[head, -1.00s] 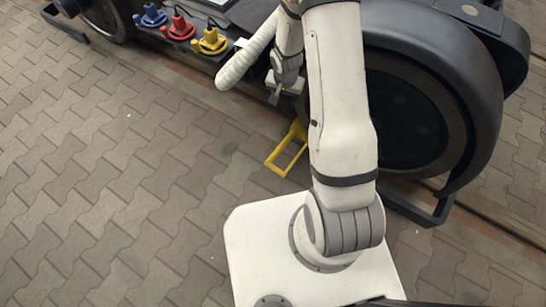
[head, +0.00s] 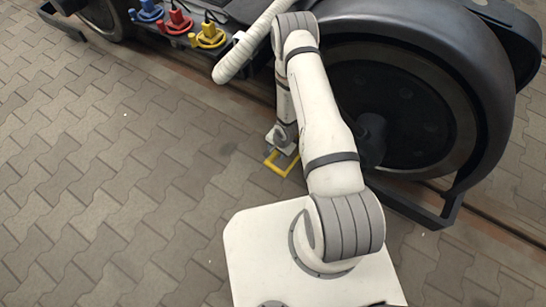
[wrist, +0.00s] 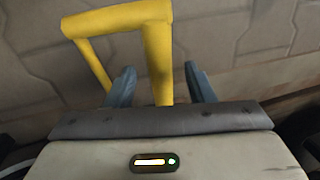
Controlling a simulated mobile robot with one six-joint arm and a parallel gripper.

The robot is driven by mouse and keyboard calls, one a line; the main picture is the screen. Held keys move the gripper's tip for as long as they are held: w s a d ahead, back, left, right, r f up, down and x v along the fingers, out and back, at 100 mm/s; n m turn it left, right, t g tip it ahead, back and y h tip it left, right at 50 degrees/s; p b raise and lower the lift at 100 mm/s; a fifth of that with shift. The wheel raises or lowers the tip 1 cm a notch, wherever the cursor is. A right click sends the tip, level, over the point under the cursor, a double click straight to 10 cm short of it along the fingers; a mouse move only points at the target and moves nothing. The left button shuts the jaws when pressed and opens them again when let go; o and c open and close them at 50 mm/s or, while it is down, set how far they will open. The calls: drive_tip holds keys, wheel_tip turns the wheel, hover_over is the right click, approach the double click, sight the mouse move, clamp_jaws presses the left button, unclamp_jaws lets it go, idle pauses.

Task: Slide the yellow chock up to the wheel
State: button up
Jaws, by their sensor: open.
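The yellow chock (head: 274,166) lies on the paving in front of the bogie, and only its frame-shaped handle shows in the head view; the rest is hidden behind my arm. The large dark wheel (head: 425,110) stands to its right, partly covered by my arm. My gripper (head: 283,148) is low over the handle. In the wrist view my gripper (wrist: 161,75) is open, with one finger on each side of a bar of the yellow handle (wrist: 110,20). I cannot tell whether either finger touches it.
Blue (head: 148,11), red (head: 178,22) and yellow (head: 208,36) fittings sit on the bogie frame at upper left. A pale ribbed hose (head: 238,58) hangs beside them. A dark bracket (head: 440,212) sticks out below the wheel. The paving (head: 110,190) at left is clear.

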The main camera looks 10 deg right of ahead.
drive_tip(key=f, duration=0.2)
drive_tip(key=f+b, duration=0.1)
drive_tip(key=f, duration=0.1)
drive_tip(key=f+b, duration=0.1)
drive_tip(key=shift+w+a+f, duration=0.35)
drive_tip(key=shift+w+f, duration=0.05)
drive_tip(key=shift+c, duration=0.4)
clamp_jaws()
